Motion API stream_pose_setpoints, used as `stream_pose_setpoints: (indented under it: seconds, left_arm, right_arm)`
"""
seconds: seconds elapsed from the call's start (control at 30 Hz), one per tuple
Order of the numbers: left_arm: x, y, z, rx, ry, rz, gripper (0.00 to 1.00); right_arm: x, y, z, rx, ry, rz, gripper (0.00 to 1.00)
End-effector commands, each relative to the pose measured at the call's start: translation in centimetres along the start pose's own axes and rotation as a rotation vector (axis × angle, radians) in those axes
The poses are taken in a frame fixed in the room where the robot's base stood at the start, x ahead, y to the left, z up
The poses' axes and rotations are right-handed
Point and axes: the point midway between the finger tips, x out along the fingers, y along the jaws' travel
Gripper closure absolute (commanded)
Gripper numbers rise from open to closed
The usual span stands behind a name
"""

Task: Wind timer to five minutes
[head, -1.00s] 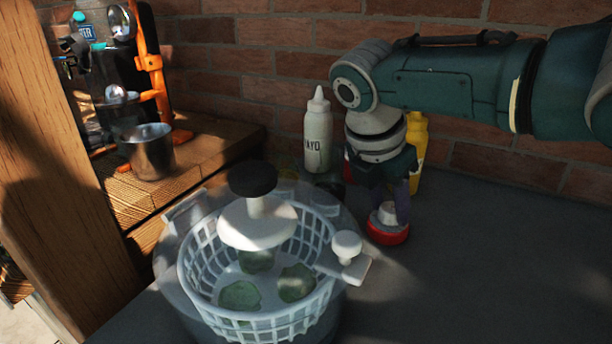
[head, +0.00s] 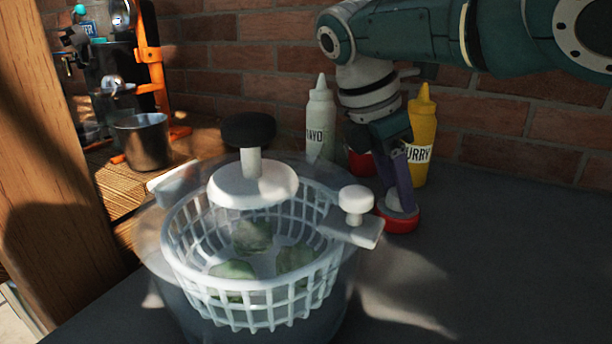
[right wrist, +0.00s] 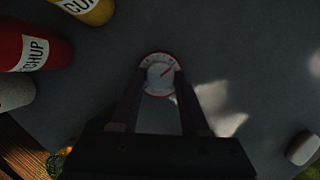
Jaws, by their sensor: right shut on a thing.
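The timer (head: 399,223) is a small round thing with a red base and a pale knob, upright on the dark grey tabletop, right of the salad spinner. My right gripper (head: 401,201) points down from above and is shut on the timer's knob, one finger hiding part of it. The right wrist view shows the timer (right wrist: 159,61) between the two fingertips (right wrist: 157,78). A red pointer on its pale face points to the upper right; the scale marks are too small to read. My left gripper is not in view.
The clear salad spinner with a white basket (head: 262,300) holds green leaves and stands left of the timer. Behind are the mayo bottle (head: 320,118), the yellow curry bottle (head: 422,140) and the ketchup bottle (right wrist: 32,48). The tabletop (head: 510,260) on the right is clear.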

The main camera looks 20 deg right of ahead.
Motion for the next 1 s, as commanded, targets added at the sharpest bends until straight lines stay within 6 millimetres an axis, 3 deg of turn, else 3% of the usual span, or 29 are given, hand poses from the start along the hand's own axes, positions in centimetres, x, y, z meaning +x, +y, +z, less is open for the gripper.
stream_pose_setpoints:
  seconds: [0.17, 0.2, 0.43, 0.77, 1.0]
  left_arm:
    - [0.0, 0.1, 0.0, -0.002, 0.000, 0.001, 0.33]
    - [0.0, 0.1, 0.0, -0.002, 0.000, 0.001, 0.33]
    - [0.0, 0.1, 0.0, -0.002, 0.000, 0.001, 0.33]
    - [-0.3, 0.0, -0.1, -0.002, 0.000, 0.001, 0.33]
    - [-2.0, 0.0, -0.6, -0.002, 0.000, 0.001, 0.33]
  right_arm:
    - [0.1, 0.0, 0.0, 0.000, -0.001, -0.001, 1.00]
    - [0.1, 0.0, 0.0, 0.000, -0.001, -0.001, 0.53]
    - [0.1, 0.0, 0.0, -0.001, -0.001, 0.000, 0.27]
    - [-0.5, 0.0, 0.0, -0.002, 0.000, 0.002, 0.25]
    - [-4.8, 0.1, 0.1, -0.003, 0.002, 0.005, 0.25]
